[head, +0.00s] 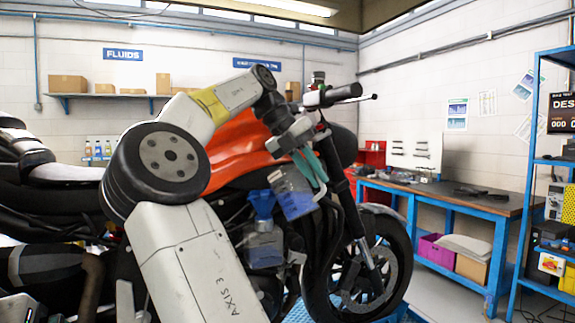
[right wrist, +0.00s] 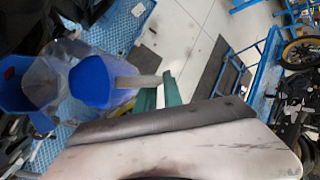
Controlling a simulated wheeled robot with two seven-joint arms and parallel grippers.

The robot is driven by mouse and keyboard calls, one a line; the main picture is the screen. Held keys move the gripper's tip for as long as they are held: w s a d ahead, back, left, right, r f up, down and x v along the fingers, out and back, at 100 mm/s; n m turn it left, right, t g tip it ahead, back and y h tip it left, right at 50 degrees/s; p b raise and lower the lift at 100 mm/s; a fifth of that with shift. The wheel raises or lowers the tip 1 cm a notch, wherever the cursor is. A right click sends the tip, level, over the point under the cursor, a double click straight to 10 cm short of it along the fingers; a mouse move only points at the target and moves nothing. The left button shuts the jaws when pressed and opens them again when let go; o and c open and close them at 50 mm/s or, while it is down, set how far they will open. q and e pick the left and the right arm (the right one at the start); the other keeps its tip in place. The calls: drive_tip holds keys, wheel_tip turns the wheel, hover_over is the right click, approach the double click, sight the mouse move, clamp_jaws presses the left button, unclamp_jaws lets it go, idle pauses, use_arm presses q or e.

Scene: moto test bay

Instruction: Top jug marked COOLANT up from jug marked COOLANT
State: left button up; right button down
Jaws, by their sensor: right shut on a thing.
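My right gripper (head: 312,172), with teal fingers, is shut on a clear jug of blue liquid (head: 296,204). The held jug is tilted and hangs just right of and above a blue funnel (head: 262,203). The funnel sits on top of a second clear jug with blue liquid (head: 264,250), in front of the motorcycle. In the right wrist view, the held jug (right wrist: 92,80) is beside the teal fingers (right wrist: 158,94), with a blue shape, apparently the funnel (right wrist: 14,88), to its left. I cannot read a COOLANT mark or see a stream. My left gripper is not in view.
An orange and black motorcycle (head: 240,150) stands close behind the jugs. A blue workbench (head: 450,198) with a wooden top is at the right, beside a blue shelf rack (head: 530,190). A wall shelf with boxes (head: 110,96) hangs at the back left.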

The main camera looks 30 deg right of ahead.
sight(304, 187)
drive_tip(key=shift+w+f, duration=0.1)
drive_tip(key=shift+f, duration=0.05)
drive_tip(key=shift+w+a+r+g, duration=0.15)
drive_tip(key=shift+w+r+g, duration=0.15)
drive_tip(key=shift+g, duration=0.1)
drive_tip(key=shift+s, duration=0.15)
drive_tip(key=shift+w+a+r+g+h, duration=0.3)
drive_tip(key=shift+w+r+h, duration=0.1)
drive_tip(key=shift+h, duration=0.1)
drive_tip(key=shift+w+a+r+n+g+h, duration=0.15)
drive_tip(key=shift+w+r+g+h, duration=0.15)
drive_tip(key=shift+r, duration=0.2)
drive_tip(key=shift+w+a+r+n+g+h, duration=0.15)
drive_tip(key=shift+r+g+h, duration=0.1)
drive_tip(key=shift+r+g, duration=0.25)
drive_tip(key=shift+w+r+n+g+h, duration=0.1)
drive_tip(key=shift+w+r+g+h, duration=0.2)
drive_tip(key=shift+r, duration=0.2)
idle(5.3)
